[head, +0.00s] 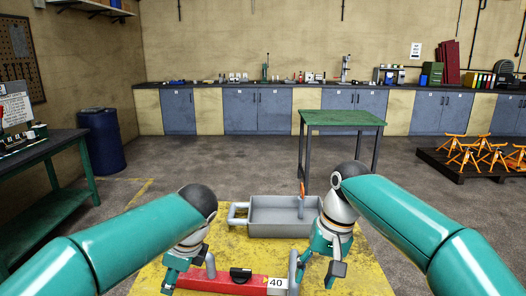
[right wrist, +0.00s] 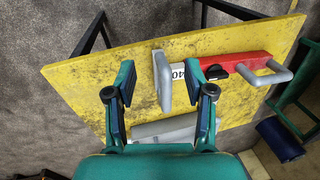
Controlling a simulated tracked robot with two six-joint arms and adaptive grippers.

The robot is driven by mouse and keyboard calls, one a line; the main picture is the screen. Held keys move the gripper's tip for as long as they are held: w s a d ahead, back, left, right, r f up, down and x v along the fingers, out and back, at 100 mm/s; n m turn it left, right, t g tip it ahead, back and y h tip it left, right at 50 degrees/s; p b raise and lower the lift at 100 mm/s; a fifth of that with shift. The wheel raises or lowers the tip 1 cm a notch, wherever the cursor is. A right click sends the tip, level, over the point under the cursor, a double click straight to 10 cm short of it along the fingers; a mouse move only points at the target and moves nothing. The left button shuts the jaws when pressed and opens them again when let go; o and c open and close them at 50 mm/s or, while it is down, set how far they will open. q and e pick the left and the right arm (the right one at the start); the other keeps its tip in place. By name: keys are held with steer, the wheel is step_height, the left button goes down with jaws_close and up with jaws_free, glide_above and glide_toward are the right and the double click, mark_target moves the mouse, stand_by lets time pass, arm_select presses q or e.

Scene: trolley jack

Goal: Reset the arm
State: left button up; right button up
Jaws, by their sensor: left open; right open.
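A red body with a white "40" label (head: 235,284) lies on the yellow table; it also shows in the right wrist view (right wrist: 245,62). It has a black knob (head: 241,275), a grey handle (head: 210,266) at its left end and a grey bar (head: 293,272) at its right end. My right gripper (head: 321,274) is open, just right of the bar in the head view. In the right wrist view the bar (right wrist: 162,82) appears between the open fingers; I cannot tell whether they touch it. My left gripper (head: 182,274) is open near the grey handle, partly cut off by my arm.
A grey tray (head: 280,230) with an upright orange-tipped tool (head: 302,190) stands behind the red body. A green table (head: 342,118) stands further back. Orange stands (head: 465,157) are on a pallet at right, and a blue barrel (head: 102,140) is at left.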

arm_select(q)
steer(key=s+d+f+n+g+h+p, duration=0.1)
steer(key=s+d+f+n+h, duration=0.25)
steer(key=f, duration=0.95)
steer(key=s+d+f+n+g+h, duration=0.2)
steer(key=s+d+f+n, duration=0.15)
steer(key=f, duration=0.95)
arm_select(e)
steer(key=s+f+y, duration=0.1)
steer(key=s+f, duration=0.2)
steer(key=f, duration=2.3)
arm_select(q)
steer(key=s+f+n+h, duration=0.1)
steer(key=s+f+n, duration=0.5)
steer(key=s, duration=0.3)
steer(key=s+f+n+t+h+p, duration=0.1)
steer(key=s+f+n, duration=0.5)
steer(key=s, duration=0.3)
steer(key=shift+a+n+h, duration=0.15)
steer(key=shift+n+h, duration=0.2)
steer(key=shift+n, duration=0.45)
arm_select(e)
steer(key=s+d+f, duration=0.1)
steer(key=s+f, duration=0.5)
steer(key=s, duration=0.4)
steer(key=s+f+m, duration=0.1)
steer(key=s+f, duration=0.6)
steer(key=s, duration=0.4)
steer(key=shift+d+y, duration=0.35)
steer(key=shift+y, duration=0.05)
